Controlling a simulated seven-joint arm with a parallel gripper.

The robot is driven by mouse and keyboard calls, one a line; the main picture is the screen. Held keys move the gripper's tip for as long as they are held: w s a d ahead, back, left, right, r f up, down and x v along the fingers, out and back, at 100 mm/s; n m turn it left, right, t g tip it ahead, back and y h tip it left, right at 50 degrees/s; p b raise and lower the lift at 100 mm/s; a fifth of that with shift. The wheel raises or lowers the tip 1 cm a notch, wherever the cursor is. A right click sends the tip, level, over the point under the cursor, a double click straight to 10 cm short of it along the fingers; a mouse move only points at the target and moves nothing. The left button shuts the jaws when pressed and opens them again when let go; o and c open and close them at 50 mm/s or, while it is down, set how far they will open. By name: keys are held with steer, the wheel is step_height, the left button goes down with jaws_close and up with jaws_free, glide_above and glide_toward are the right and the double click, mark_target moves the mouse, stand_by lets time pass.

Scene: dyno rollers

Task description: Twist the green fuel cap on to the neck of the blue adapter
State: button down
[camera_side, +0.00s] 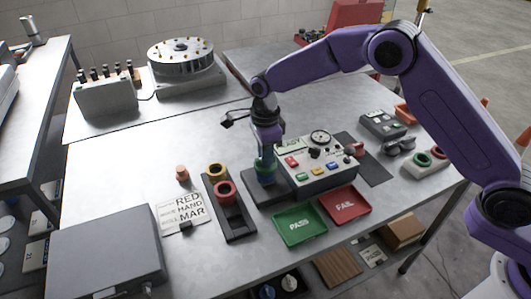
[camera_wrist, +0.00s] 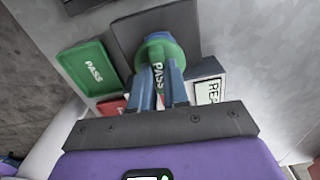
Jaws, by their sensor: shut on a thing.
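My gripper (camera_side: 266,156) points down over the dark base plate at the middle of the bench. Its fingers are shut on the green fuel cap (camera_side: 262,165). The blue adapter (camera_side: 267,179) stands upright on the plate, directly under the cap. In the wrist view the green cap (camera_wrist: 171,52) sits at the fingertips (camera_wrist: 160,72), with a bit of the blue adapter (camera_wrist: 159,36) showing beyond it. The cap appears to be on or right at the neck; the contact and thread are hidden.
A test box with knobs (camera_side: 318,167) stands close to the right of the adapter. Green PASS (camera_side: 299,226) and red FAIL (camera_side: 345,204) trays lie in front. A dark rack (camera_side: 238,222) holds red and yellow caps at left, beside a lettered card (camera_side: 182,212).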

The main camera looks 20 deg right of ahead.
steer(key=m, duration=0.3)
steer(key=shift+f+m, duration=0.2)
steer(key=shift+m, duration=0.2)
steer(key=c, duration=1.4)
jaws_free()
steer(key=o, duration=0.4)
steer(key=shift+c, duration=0.2)
steer(key=shift+r, duration=0.15)
step_height(320, 180, up, 17)
steer(key=shift+r, duration=0.15)
